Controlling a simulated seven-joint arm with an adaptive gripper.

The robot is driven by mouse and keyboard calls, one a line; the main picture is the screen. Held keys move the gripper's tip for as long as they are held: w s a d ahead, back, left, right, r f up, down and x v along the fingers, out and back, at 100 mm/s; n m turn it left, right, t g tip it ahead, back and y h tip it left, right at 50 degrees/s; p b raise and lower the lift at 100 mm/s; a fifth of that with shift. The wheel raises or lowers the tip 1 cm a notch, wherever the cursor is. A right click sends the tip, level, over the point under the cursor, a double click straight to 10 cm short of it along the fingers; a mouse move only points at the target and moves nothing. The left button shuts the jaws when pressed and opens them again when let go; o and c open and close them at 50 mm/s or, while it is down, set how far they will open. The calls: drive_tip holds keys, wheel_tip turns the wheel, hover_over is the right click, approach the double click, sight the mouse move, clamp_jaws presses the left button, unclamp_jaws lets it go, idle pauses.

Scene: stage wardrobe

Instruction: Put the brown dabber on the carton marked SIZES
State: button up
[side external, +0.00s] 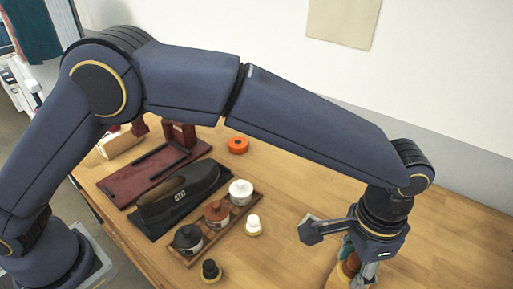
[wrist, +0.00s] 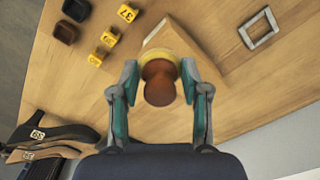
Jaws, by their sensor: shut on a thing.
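My gripper (wrist: 160,72) is shut on the brown dabber (wrist: 158,88), which has a rounded brown handle and a pale yellow pad. In the wrist view the pad points away from the camera. In the side external view my gripper (side external: 357,265) is at the lower right, and the dabber (side external: 347,269) shows partly between the fingers. A tan box-like shape (wrist: 200,47), possibly the carton, lies beyond the dabber in the wrist view. Its marking cannot be read, and the dabber and a finger hide part of it. I cannot tell whether they touch.
A white dabber (side external: 253,226) and a black dabber (side external: 210,271) stand by a tray (side external: 224,236) of lidded pots. Yellow numbered blocks (wrist: 109,39), dark bowls (wrist: 66,33) and a metal frame (wrist: 247,38) surround the tan shape. Shoes (wrist: 50,132) lie at lower left.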

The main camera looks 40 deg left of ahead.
sight(353, 275)
drive_tip(key=shift+w+d+f, duration=0.25)
drive_tip(key=shift+d+f, duration=0.05)
drive_tip(key=shift+f, duration=0.15)
drive_tip(key=shift+w+f, duration=0.1)
drive_tip(key=shift+f, duration=1.55)
drive_tip(key=shift+f, duration=0.15)
drive_tip(key=o, duration=0.9)
drive_tip(key=shift+o, duration=0.2)
